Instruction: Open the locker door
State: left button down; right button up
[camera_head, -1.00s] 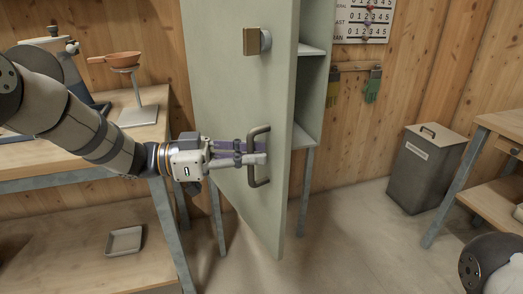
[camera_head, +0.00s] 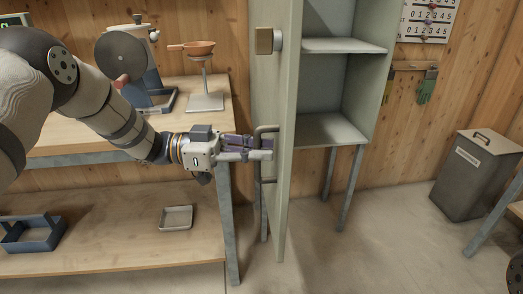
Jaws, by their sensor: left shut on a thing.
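The pale green locker (camera_head: 346,131) stands on legs against the wooden wall, with empty shelves showing inside. Its door (camera_head: 287,190) stands wide open, seen nearly edge-on. A brass-coloured latch block (camera_head: 264,41) sits high on the door. The dark bar handle (camera_head: 265,129) is on the door's left-facing side. My left gripper (camera_head: 262,149) comes in from the left and is shut on the handle, its fingers covering part of it. My right gripper is not in view.
A grey bin (camera_head: 474,174) stands right. The floor before the locker is clear.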

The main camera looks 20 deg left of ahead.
pick_arm(q)
jog(key=c, duration=1.9)
grip_release()
jog(key=shift+a, duration=0.1)
jog(key=v, duration=1.1)
jog(key=shift+s+a, duration=0.2)
jog(key=shift+a, duration=0.2)
